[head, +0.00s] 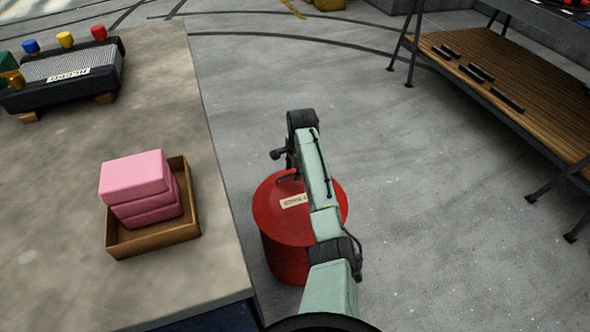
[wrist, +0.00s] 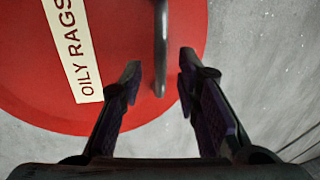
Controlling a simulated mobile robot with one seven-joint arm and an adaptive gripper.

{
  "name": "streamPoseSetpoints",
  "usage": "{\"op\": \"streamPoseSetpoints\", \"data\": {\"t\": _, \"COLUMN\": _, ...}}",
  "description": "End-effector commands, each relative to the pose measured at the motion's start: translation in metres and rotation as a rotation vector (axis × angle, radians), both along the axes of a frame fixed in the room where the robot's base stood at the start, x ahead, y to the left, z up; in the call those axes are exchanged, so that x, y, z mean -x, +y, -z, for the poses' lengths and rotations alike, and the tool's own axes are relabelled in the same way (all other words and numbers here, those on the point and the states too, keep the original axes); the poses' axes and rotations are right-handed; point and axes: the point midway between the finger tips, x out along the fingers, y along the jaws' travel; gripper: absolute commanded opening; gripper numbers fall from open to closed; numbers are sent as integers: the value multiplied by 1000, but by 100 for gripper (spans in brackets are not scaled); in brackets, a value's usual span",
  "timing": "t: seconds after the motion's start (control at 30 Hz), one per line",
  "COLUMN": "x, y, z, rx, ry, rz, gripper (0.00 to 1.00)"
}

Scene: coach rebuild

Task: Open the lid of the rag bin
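The rag bin (head: 285,258) is a red round bin standing on the floor beside the workbench. Its red lid (head: 265,215) looks shut and also shows in the wrist view (wrist: 30,85), with a cream label (wrist: 72,45) reading "OILY RAGS". A grey bar-like handle (wrist: 161,50) rises from the lid. My gripper (wrist: 158,80) is open above the lid, with the end of the handle between its two fingers and a gap showing on both sides. In the head view my gripper (head: 287,180) is over the lid, partly hidden by my arm.
A workbench (head: 60,285) stands left of the bin, with pink blocks (head: 137,178) in a wooden tray (head: 155,245) and a dark device with coloured knobs (head: 65,75). A rack with a wooden shelf (head: 510,85) stands at the right. The floor (head: 420,200) between is clear.

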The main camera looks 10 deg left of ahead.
Motion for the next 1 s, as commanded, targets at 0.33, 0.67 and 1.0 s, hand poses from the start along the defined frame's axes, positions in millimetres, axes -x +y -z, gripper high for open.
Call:
{"op": "streamPoseSetpoints", "data": {"t": 0.33, "x": -1, "y": 0, "z": 5, "rx": 0, "ry": 0, "rz": 0, "gripper": 30}}
{"op": "streamPoseSetpoints", "data": {"t": 0.67, "x": -1, "y": 0, "z": 4, "rx": -1, "ry": -1, "rz": 0, "gripper": 8}}
{"op": "streamPoseSetpoints", "data": {"t": 1.0, "x": 0, "y": 0, "z": 4, "rx": 1, "ry": 1, "rz": 0, "gripper": 0}}
